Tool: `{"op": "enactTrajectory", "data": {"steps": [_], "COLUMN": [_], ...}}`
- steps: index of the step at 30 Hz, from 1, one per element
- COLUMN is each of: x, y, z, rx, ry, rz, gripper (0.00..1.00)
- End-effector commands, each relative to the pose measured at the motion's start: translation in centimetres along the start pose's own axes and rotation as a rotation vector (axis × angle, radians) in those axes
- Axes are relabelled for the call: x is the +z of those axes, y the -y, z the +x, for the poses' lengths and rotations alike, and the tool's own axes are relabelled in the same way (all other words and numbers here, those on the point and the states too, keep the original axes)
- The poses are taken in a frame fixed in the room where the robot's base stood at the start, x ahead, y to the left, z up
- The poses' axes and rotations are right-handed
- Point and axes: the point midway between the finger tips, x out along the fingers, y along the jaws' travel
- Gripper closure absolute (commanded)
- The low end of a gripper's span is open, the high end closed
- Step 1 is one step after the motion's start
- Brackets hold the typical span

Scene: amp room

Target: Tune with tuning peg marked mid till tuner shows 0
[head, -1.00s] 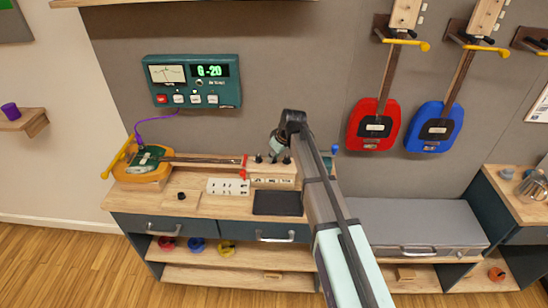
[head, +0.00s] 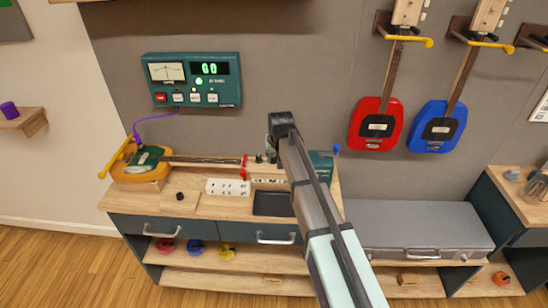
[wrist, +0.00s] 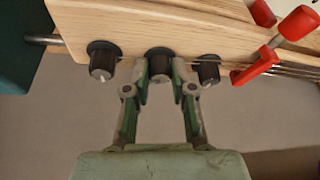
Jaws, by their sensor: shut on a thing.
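The wall tuner (head: 193,80) is a teal box with a needle dial (head: 167,71). Its green display (head: 209,68) seems to read G 0, and a green lamp is lit below it. The yellow instrument (head: 150,178) lies on the bench with its headstock to the right. In the wrist view, three black tuning pegs stick out of the wooden headstock (wrist: 170,22). My gripper (wrist: 160,68) is shut on the middle peg (wrist: 158,63). The left peg (wrist: 102,62) and right peg (wrist: 208,68) are outside the fingers. No peg marking is readable. In the head view, my arm hides the fingertips.
A red clamp (wrist: 270,50) sits on the neck close to the right peg. The bench (head: 135,207) also holds a white labelled block (head: 228,187) and a dark tray (head: 273,203). Red (head: 375,125) and blue (head: 434,128) instruments hang at the right.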

Motion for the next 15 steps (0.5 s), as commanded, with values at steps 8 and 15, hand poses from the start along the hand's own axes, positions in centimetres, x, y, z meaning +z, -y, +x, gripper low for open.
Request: {"op": "enactTrajectory", "data": {"steps": [8,15], "x": [0.09,0.09], "y": [0.04,0.04], "z": [0.05,0.04], "rx": [0.003,0.003], "ry": [0.003,0.003], "rz": [0.011,0.010], "gripper": [1.00,0.51]}}
